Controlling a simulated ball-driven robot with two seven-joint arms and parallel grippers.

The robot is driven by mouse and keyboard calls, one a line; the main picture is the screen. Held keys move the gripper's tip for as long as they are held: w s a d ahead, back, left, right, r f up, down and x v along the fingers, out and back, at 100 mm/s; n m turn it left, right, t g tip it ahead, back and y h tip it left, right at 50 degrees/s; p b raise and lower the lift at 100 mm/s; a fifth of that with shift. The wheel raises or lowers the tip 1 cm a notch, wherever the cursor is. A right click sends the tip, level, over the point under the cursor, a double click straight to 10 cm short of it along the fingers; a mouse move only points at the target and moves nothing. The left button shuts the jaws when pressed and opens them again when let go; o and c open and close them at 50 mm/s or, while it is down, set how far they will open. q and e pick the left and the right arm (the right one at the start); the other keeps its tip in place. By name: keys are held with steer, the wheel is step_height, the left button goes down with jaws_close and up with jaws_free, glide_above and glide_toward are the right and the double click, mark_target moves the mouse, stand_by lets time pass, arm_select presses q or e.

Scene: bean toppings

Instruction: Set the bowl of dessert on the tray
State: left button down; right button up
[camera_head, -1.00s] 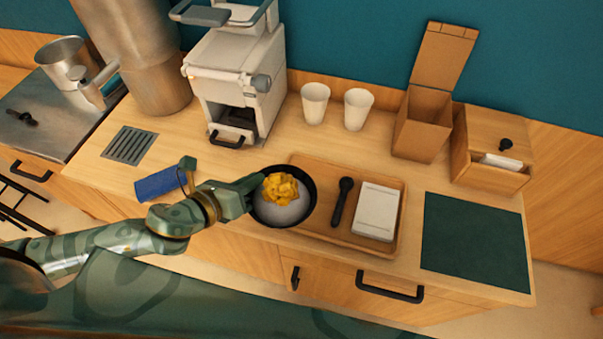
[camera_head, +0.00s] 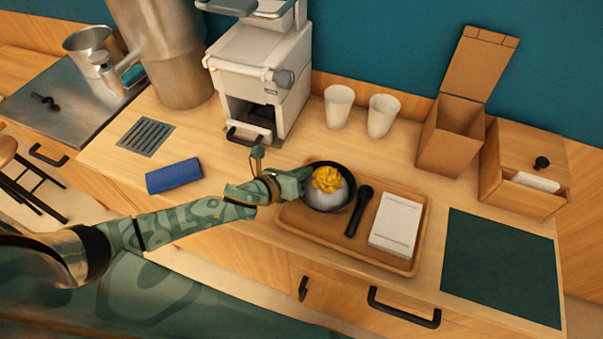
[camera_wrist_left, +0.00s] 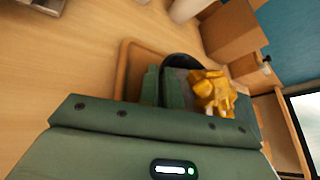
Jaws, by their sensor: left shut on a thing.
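The dark bowl of dessert (camera_head: 326,206) holds a white mound with a yellow topping (camera_head: 327,179). It is over the left part of the wooden tray (camera_head: 375,258) in the head view; I cannot tell whether it touches the tray. My left gripper (camera_head: 301,181) is shut on the bowl's left rim. In the left wrist view the fingers (camera_wrist_left: 165,86) are at the bowl's dark rim (camera_wrist_left: 182,60), with the yellow topping (camera_wrist_left: 213,93) beside them. A black spoon (camera_head: 358,211) and a white napkin stack (camera_head: 396,220) lie on the tray. My right gripper is not in view.
A blue cloth (camera_head: 174,176) lies left of the tray. A white machine (camera_head: 262,75), two white cups (camera_head: 338,106) and an open cardboard box (camera_head: 450,135) stand behind. A wooden box (camera_head: 522,180) and a dark green mat (camera_head: 502,266) are at the right.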

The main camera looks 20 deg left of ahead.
arm_select(q)
steer(key=c, duration=1.6)
jaws_free()
steer(key=shift+s+r, duration=0.1)
steer(key=shift+s, duration=0.05)
steer(key=p+v, duration=0.1)
steer(key=v, duration=1.1)
steer(key=shift+p, duration=0.3)
